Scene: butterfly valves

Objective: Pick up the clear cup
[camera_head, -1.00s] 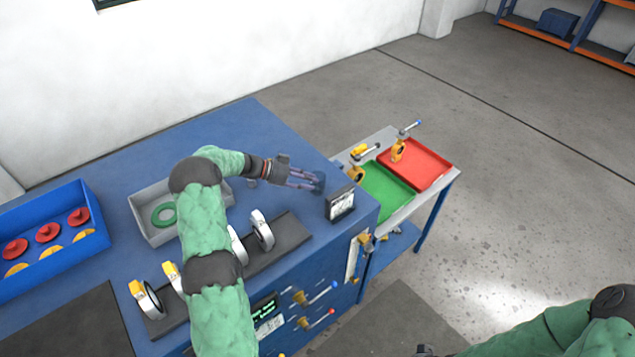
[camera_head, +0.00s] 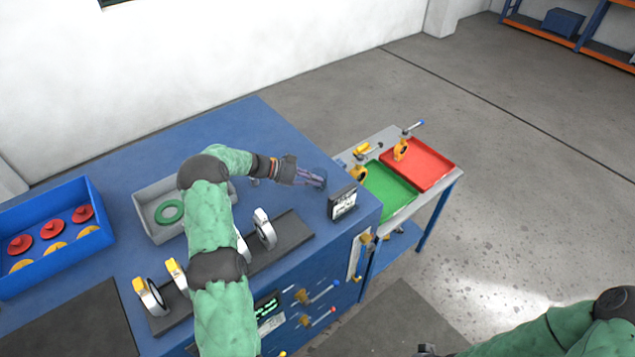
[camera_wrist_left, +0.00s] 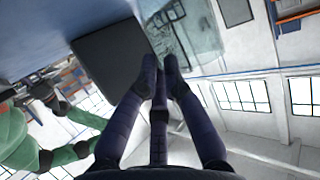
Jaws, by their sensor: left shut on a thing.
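The clear cup (camera_head: 319,177) is a small see-through vessel near the far right edge of the blue workbench (camera_head: 262,125), faint against the blue. It also shows in the left wrist view (camera_wrist_left: 190,32), just beyond the fingers. My left gripper (camera_head: 312,180) is shut on the cup, reaching it from the left. In the left wrist view its dark fingers (camera_wrist_left: 161,70) are close together at the cup's near side. I cannot clearly tell whether the cup's base touches the bench. My right gripper (camera_head: 427,350) is barely in view at the bottom edge, its jaws unclear.
A small black display (camera_head: 343,203) stands close in front of the cup. A grey bin (camera_head: 148,196) with a green ring (camera_head: 169,212) lies under my left arm. A side table has a green tray (camera_head: 388,190) and a red tray (camera_head: 420,165). Valves stand on a dark strip (camera_head: 290,234).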

